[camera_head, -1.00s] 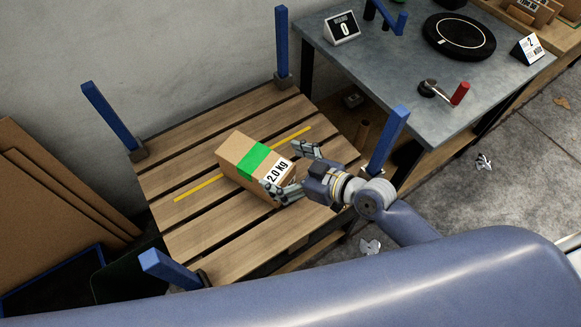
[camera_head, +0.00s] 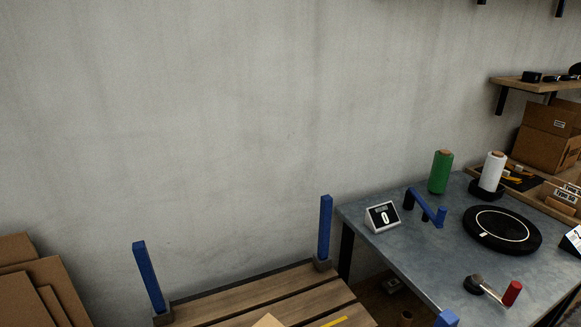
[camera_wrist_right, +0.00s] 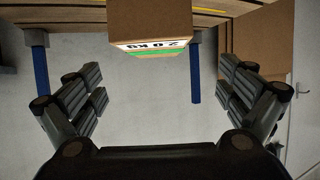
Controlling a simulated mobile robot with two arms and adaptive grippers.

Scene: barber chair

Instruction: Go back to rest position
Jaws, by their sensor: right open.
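My right gripper (camera_wrist_right: 160,82) shows in the right wrist view with its fingers spread wide, open and empty. The cardboard box (camera_wrist_right: 150,20) with a "2.0 kg" label and green band is at the top middle of that view, beyond the fingers and apart from them. It sits on the wooden slatted pallet (camera_wrist_right: 75,12). In the head view only a corner of the box (camera_head: 268,321) shows at the bottom edge, on the pallet (camera_head: 240,298). Neither gripper is in the head view, and my left gripper is not seen at all.
Blue posts (camera_head: 325,228) stand at the pallet corners. A grey table (camera_head: 375,252) at right carries a small display (camera_head: 382,217), a black round plate (camera_head: 502,229), a red-handled crank (camera_head: 511,293) and film rolls (camera_head: 440,172). Flat cardboard (camera_head: 40,285) leans at lower left.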

